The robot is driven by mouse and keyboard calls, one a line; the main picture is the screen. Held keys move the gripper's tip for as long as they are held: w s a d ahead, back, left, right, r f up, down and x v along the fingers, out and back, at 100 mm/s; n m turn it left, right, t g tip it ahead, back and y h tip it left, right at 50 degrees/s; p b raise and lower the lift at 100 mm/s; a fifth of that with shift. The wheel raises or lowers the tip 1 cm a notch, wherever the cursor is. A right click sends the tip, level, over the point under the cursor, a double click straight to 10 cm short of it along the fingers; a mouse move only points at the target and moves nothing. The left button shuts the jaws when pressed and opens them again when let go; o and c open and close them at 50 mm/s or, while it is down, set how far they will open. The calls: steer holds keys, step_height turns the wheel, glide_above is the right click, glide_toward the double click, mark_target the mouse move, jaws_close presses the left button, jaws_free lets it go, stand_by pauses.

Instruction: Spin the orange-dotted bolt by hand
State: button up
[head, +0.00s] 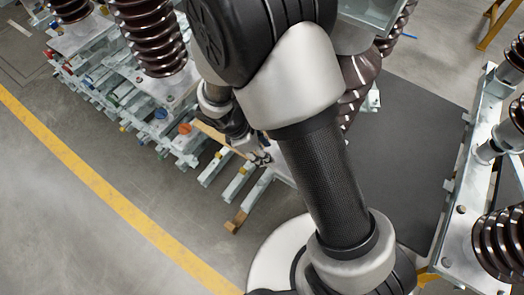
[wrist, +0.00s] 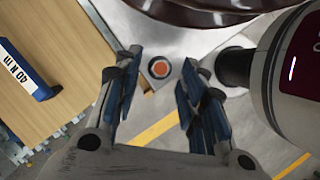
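The orange-dotted bolt (wrist: 159,68) shows in the wrist view as a dark head with a round orange mark, on a pale metal plate (wrist: 172,42). My gripper (wrist: 160,78) is open, with a blue-padded finger on each side of the bolt in the picture. Neither finger visibly touches it, and I cannot tell the height gap. In the head view my gripper (head: 260,156) is small and partly covered by my arm, low beside the metal frames. I cannot make out the bolt there.
A brown ribbed insulator (wrist: 205,10) lies just beyond the bolt. At left in the wrist view is a wooden board (wrist: 75,100) with a blue-handled tool (wrist: 22,70) marked 40 N m. More frames with insulators (head: 150,38) stand at upper left; floor is clear at lower left.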

steer(key=shift+c, duration=0.3)
jaws_close()
stand_by(0.3)
steer(key=shift+w+m+g+p, duration=0.1)
steer(key=shift+m+g+p, duration=0.2)
steer(key=shift+m+p, duration=0.4)
steer(key=shift+o, duration=0.3)
jaws_free()
steer(key=v, duration=1.2)
